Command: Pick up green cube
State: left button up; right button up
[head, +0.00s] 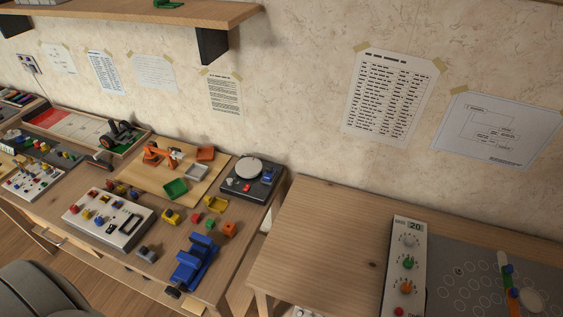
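A small green cube (210,224) appears among several small coloured blocks near the right end of the left table (222,262). A red block (196,219) is just to its left and an orange block (229,229) to its right. It is small in the head view, so its exact shape is hard to tell. Neither of my grippers is in view.
A blue toy-like object (195,262) stands in front of the blocks. A gap separates the right table (320,225). A shelf (130,13) overhangs the back.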

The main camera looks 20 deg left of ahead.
aim_at(210, 223)
jog(key=u, duration=1.4)
